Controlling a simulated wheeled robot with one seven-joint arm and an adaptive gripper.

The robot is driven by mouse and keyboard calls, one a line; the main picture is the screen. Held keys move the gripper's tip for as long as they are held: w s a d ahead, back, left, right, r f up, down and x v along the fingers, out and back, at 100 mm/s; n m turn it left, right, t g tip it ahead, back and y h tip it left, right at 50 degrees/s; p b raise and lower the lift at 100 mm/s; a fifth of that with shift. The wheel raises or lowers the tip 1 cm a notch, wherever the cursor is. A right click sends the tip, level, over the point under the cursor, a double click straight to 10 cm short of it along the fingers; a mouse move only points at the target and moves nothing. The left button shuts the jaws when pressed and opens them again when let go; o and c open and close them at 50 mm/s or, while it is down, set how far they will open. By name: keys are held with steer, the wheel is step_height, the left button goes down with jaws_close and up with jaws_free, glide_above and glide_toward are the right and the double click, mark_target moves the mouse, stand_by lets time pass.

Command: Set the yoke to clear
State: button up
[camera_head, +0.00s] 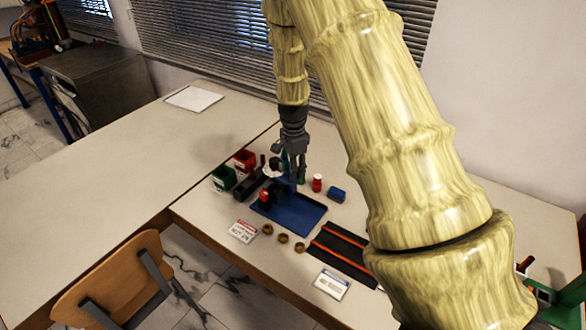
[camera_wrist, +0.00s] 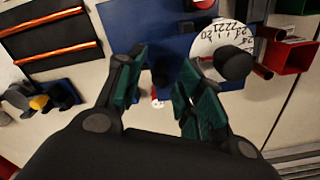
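I cannot pick out the yoke for sure. The rig has a blue base plate (camera_head: 300,217) on the table, and a white numbered dial (camera_wrist: 208,42) with a dark round knob (camera_wrist: 233,63) in front of it. A red part (camera_head: 264,196) stands at the plate's left side. My gripper (camera_head: 296,178) hangs fingers down above the back of the plate and hides part of the rig. In the wrist view my gripper (camera_wrist: 163,60) has its two teal-padded fingers apart, with nothing held between them. The dial and knob lie just beyond the right finger.
A green bin (camera_head: 223,178) and a red bin (camera_head: 244,160) stand left of the rig. A red cylinder (camera_head: 317,184) and a blue block (camera_head: 337,194) stand right. Several brass rings (camera_head: 283,238), a sign (camera_head: 242,231), a card (camera_head: 331,285) and an orange-striped black mat (camera_head: 340,250) lie in front.

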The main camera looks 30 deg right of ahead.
steer(key=shift+f, duration=0.6)
jaws_close()
